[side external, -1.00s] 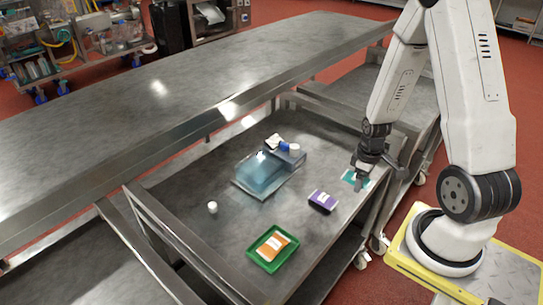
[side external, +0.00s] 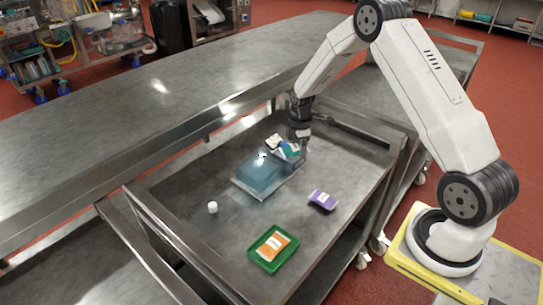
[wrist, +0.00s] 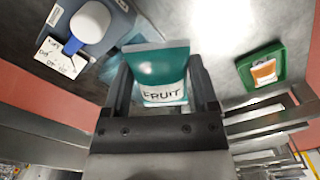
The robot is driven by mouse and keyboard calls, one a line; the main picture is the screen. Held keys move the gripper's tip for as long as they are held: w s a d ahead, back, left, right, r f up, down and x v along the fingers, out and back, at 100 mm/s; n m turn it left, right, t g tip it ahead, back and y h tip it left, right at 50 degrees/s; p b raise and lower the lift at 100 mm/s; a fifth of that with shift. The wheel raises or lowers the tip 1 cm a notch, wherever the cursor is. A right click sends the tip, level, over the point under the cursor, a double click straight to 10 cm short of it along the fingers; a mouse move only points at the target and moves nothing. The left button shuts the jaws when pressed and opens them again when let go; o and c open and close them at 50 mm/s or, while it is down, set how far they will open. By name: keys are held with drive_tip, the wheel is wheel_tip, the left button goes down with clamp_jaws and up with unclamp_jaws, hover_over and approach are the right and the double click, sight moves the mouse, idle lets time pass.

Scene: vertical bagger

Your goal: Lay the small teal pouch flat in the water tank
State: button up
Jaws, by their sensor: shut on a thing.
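The small teal pouch (wrist: 160,66), with a white label reading "FRUIT", is between the two fingers of my gripper (wrist: 161,88) in the wrist view. My gripper (side external: 298,138) is shut on it, and a bit of the pouch shows teal in the side view (side external: 293,147). The water tank (side external: 256,174) is a clear blue box on the steel cart. My gripper and the pouch are at its far right end, above the grey-blue box there. I cannot tell the pouch's exact height. The tank is not clearly visible in the wrist view.
A grey-blue box (wrist: 112,22) with a white round item (wrist: 90,23) and a printed card (wrist: 60,58) is close by. A purple pouch (side external: 323,200), a green tray (side external: 259,257) with an orange pouch (side external: 273,247), and a white cap (side external: 212,207) lie on the cart.

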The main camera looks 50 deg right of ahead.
sight(263, 174)
drive_tip(key=w+a+r+n, duration=0.1)
drive_tip(key=w+a+n, duration=0.4)
drive_tip(key=w, duration=0.5)
drive_tip(key=shift+a+r+n, duration=0.25)
drive_tip(key=shift+r+n, duration=0.05)
drive_tip(key=shift+n, duration=0.3)
drive_tip(key=shift+w+f, duration=0.1)
drive_tip(key=shift+f, duration=0.05)
drive_tip(key=shift+f, duration=5.7)
drive_tip(key=shift+f, duration=0.45)
drive_tip(key=o, duration=1.2)
drive_tip(key=shift+o, duration=0.2)
